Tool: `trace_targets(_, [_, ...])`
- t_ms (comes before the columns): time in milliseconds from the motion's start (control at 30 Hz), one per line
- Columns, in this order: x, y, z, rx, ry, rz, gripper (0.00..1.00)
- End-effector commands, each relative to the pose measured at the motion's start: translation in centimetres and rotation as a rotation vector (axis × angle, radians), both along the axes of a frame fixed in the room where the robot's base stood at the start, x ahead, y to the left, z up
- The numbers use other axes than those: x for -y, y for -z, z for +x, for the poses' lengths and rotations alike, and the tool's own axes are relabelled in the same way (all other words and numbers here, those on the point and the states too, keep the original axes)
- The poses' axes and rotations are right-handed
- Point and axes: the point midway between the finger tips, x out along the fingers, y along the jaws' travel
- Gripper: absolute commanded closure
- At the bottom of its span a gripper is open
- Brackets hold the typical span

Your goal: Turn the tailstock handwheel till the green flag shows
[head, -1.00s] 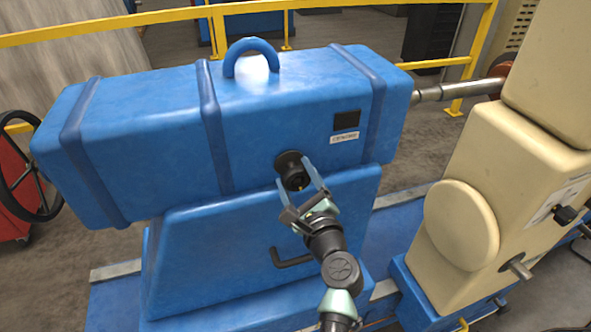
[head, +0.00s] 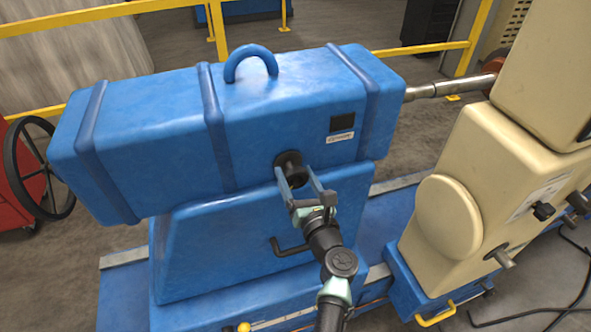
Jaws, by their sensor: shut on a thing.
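The blue tailstock (head: 160,135) stands on a blue pedestal. A spoked black handwheel (head: 22,170) is at its left end. A round black knob (head: 289,160) sticks out of its front face, and my gripper (head: 297,180) is shut on this knob, a finger on either side. The fingers hide part of the knob. A small dark square window (head: 342,121) is on the front face, above a white label (head: 341,137) whose text is too small to read surely. The window looks black, and I see no green in it.
A black crank lever (head: 290,249) sticks out of the pedestal below my gripper. A cream machine (head: 470,180) stands at the right, with a steel spindle (head: 435,90) between it and the tailstock. Yellow railing (head: 222,30) runs behind. A red cabinet (head: 18,195) is at the left.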

Motion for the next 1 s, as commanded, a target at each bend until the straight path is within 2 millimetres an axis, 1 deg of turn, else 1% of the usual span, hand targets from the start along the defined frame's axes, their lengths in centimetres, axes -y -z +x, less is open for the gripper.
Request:
trace_targets(200, [0.03,-0.03,-0.03,-0.044,-0.001,0.128,0.82])
trace_targets(400, [0.04,0.09,-0.03,-0.067,-0.002,0.197,0.82])
trace_targets(633, [0.06,0.16,-0.02,-0.077,-0.002,0.227,0.82])
trace_targets(1000, [0.06,0.20,-0.03,-0.077,-0.002,0.229,0.82])
